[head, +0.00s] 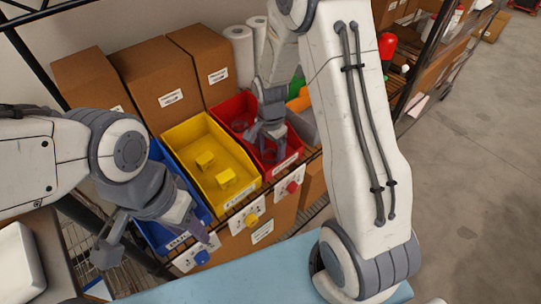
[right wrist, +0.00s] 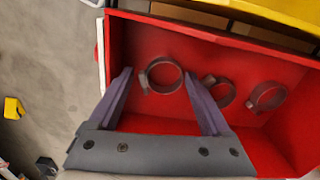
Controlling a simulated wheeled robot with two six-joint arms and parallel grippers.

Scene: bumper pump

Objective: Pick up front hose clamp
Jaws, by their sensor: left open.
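The front hose clamp (right wrist: 149,84), a dark metal ring, lies in the red bin (right wrist: 245,60), nearest the bin's front wall. Two more hose clamps, a middle one (right wrist: 229,91) and a rear one (right wrist: 278,97), lie further back. My right gripper (right wrist: 160,76) is open, its two fingers on either side of the front clamp in the wrist view; contact cannot be told. In the head view my right gripper (head: 266,138) reaches down into the red bin (head: 287,173), hiding part of its inside. My left gripper (head: 150,235) is open and empty, in front of the blue bin.
A yellow bin (head: 197,133) with yellow blocks stands left of the red bin, and a blue bin (head: 165,236) further left. Cardboard boxes (head: 155,75) and white rolls (head: 238,46) stand behind. A light blue surface (head: 235,278) lies in front of the rack.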

